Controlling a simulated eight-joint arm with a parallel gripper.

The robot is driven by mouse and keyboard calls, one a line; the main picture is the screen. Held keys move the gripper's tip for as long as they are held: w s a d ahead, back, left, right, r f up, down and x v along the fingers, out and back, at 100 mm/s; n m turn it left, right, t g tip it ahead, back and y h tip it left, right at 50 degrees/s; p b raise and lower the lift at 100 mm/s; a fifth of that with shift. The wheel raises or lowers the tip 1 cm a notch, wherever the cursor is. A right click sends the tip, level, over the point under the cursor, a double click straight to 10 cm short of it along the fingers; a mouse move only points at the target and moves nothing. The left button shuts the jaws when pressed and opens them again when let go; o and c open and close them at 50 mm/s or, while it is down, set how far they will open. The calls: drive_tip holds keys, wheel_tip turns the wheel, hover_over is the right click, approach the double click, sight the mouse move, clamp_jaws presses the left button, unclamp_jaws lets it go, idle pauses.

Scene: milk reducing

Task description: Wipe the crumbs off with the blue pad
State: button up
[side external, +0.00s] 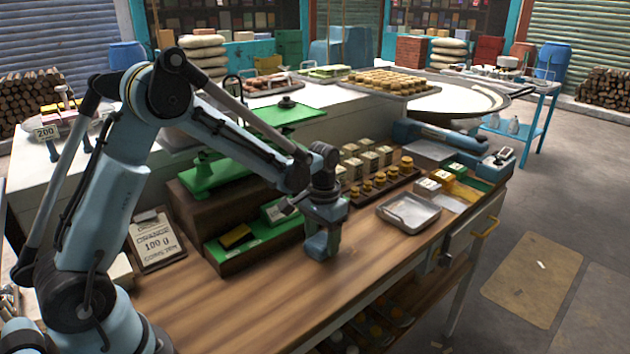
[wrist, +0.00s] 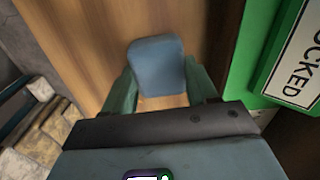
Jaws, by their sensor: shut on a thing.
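My gripper (side external: 322,244) points down low over the wooden counter (side external: 250,305), near its middle. In the wrist view my gripper (wrist: 160,88) has its two greenish fingers on either side of the blue pad (wrist: 157,62), shut on it. The pad is a rounded block with bare wood around it. I cannot tell whether it touches the counter. In the side view the pad is hard to tell apart from the gripper. I cannot make out any crumbs for sure.
A green-lined tray (side external: 222,256) with a yellow block lies left of my gripper. A metal tray (side external: 408,212) lies to the right, with a rack of small jars (side external: 380,185) behind. The front counter is clear.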

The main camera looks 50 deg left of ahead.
sight(321, 238)
drive_tip(key=shift+a, duration=0.5)
drive_tip(key=shift+d+r, duration=0.1)
drive_tip(key=shift+r, duration=4)
drive_tip(key=shift+d, duration=0.1)
